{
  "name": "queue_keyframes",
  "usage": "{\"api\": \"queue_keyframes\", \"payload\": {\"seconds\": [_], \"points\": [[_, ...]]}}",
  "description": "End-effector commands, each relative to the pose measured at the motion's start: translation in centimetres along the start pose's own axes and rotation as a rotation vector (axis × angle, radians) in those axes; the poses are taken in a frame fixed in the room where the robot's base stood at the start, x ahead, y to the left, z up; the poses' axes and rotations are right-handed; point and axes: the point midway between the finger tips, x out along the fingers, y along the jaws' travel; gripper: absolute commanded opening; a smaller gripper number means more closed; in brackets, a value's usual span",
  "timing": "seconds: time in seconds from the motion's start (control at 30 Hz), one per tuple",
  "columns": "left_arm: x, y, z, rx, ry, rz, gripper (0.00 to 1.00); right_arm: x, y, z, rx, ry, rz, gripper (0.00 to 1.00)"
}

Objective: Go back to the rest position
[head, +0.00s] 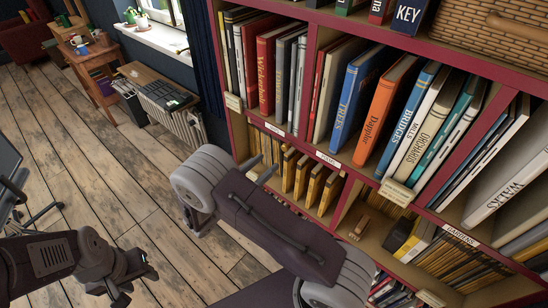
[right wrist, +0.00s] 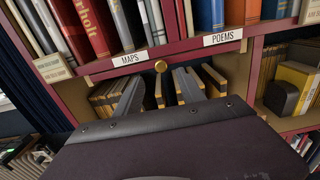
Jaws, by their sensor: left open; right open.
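My left gripper (head: 137,283) is at the lower left of the head view, over the bare wood floor. It is open and empty, well away from the shelves. My right arm reaches across the middle of the head view to the red bookshelf (head: 312,45). The right gripper (head: 259,169) is at the lower compartment under the labelled shelf edge, largely hidden by its own arm. In the right wrist view its two grey fingers (right wrist: 158,92) are apart, with nothing held.
Upright books, such as the orange one (head: 387,105), fill the shelf above. A wicker basket (head: 495,25) is at the top right. A radiator (head: 185,125), a window sill (head: 155,35) and a wooden desk (head: 88,65) stand further left. The floor (head: 90,170) between is clear.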

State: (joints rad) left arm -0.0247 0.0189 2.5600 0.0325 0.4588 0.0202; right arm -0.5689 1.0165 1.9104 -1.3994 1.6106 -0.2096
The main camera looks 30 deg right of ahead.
Motion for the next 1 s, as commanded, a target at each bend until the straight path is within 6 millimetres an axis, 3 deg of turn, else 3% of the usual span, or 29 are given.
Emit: {"api": "queue_keyframes", "payload": {"seconds": [0.13, 0.6, 0.67, 0.73, 0.77, 0.8, 0.87, 0.93, 1.0], "points": [[0.1, 0.0, 0.0, 0.0, 0.0, 0.0, 0.46, -0.8, 0.0, 0.0, 0.0, 0.0, 0.0, 0.46], [0.1, 0.0, 0.0, 0.0, 0.0, 0.0, 0.46, -0.4, -0.2, 0.0, 0.0, 0.001, -0.012, 0.46], [0.0, 0.0, 0.0, 0.0, 0.0, 0.0, 0.46, 0.8, -0.6, 1.1, 0.034, 0.006, -0.05, 0.46], [0.0, 0.0, 0.0, 0.0, 0.0, 0.0, 0.46, 3.1, -1.4, 4.0, 0.118, 0.017, -0.12, 0.46], [0.0, 0.0, 0.0, 0.0, 0.0, 0.0, 0.46, 4.2, -2.5, 5.4, 0.153, 0.023, -0.168, 0.46], [0.1, 0.0, 0.0, 0.0, 0.0, 0.0, 0.46, 5.5, -5.0, 7.0, 0.2, 0.046, -0.259, 0.46], [0.1, 0.0, 0.0, 0.0, 0.0, 0.0, 0.46, 6.7, -9.8, 7.7, 0.281, 0.14, -0.425, 0.46], [0.1, 0.0, 0.0, 0.0, 0.0, 0.0, 0.46, 6.1, -15.4, 6.5, 0.414, 0.301, -0.634, 0.46], [0.1, 0.0, 0.0, 0.0, 0.0, 0.0, 0.46, 2.9, -19.8, 3.8, 0.609, 0.502, -0.854, 0.46]]}}
